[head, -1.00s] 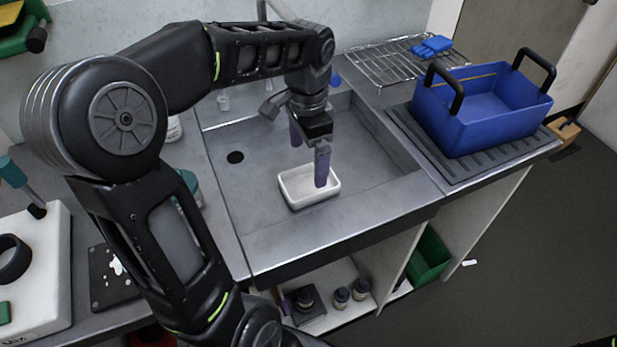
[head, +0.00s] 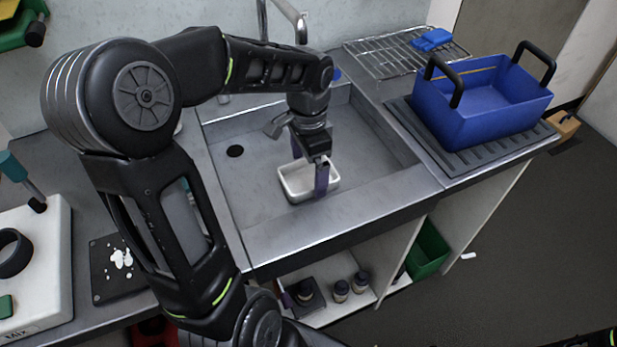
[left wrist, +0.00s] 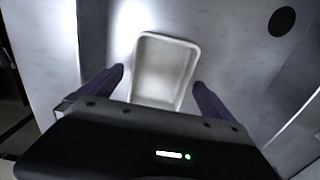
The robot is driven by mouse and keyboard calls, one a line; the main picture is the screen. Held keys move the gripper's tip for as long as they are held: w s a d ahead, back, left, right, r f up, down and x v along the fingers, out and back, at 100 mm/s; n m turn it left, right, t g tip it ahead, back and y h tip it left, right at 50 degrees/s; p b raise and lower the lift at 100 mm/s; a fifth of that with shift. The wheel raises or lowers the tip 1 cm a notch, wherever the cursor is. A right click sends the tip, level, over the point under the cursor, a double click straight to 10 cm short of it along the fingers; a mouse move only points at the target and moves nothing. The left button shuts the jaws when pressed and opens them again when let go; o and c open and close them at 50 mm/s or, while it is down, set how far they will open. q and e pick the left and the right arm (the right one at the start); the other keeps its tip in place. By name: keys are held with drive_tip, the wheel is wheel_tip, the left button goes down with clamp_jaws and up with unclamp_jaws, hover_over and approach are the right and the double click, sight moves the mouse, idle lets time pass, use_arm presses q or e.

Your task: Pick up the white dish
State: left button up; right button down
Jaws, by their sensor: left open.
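The white dish (head: 297,184) is a small rectangular open tray. It sits upright on the floor of the metal sink (head: 245,190), near its front wall. My left gripper (head: 309,168) points down over it, open and empty. In the left wrist view the dish (left wrist: 163,75) lies between the spread purple fingers of my left gripper (left wrist: 159,81), with a gap on each side and its near end hidden by the gripper body. In the head view one finger covers part of the dish's right side. I cannot tell whether it touches. My right gripper is not in view.
A blue crate with black handles (head: 480,110) stands on a ribbed mat right of the sink. A wire rack (head: 385,57) lies behind it. The faucet (head: 290,15) rises at the back. The sink floor is otherwise clear around the drain (head: 235,151).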

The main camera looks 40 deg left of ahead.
sight(308, 178)
use_arm(q)
wheel_tip(308, 178, down, 2)
drive_tip(key=shift+f, duration=0.1)
drive_tip(key=shift+c, duration=0.4)
drive_tip(key=c, duration=1.3)
